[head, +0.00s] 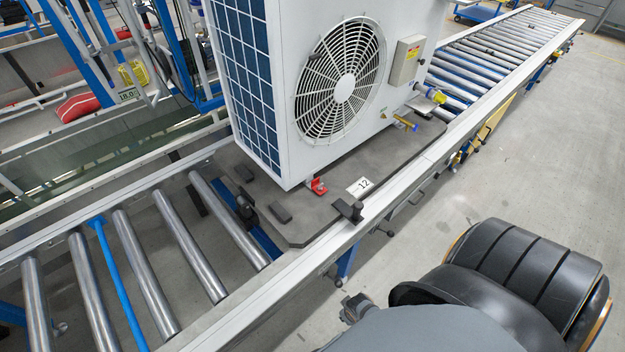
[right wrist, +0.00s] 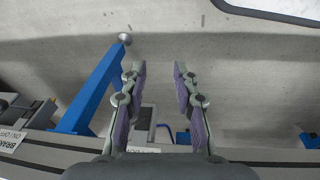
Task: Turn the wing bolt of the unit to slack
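The unit (head: 345,80) is a large white box with a round fan grille, standing on a dark grey pallet (head: 320,217) on the roller line. A small red fitting (head: 318,186) sits at its near bottom corner. A yellow-handled fitting (head: 404,121) and a yellow-capped connector (head: 430,94) stick out near its right lower side. I cannot tell for sure which part is the wing bolt. My right gripper (right wrist: 160,70) is open and empty in the right wrist view, over the floor beside the line, away from the unit. My left gripper is not in view.
The line's pale side rail (head: 285,275) runs between my right arm and the unit. A black block (head: 348,209) stands by the rail, near a "12" label (head: 361,186). A blue leg (right wrist: 90,95) stands left of my right gripper. Floor (head: 545,130) on the right is clear.

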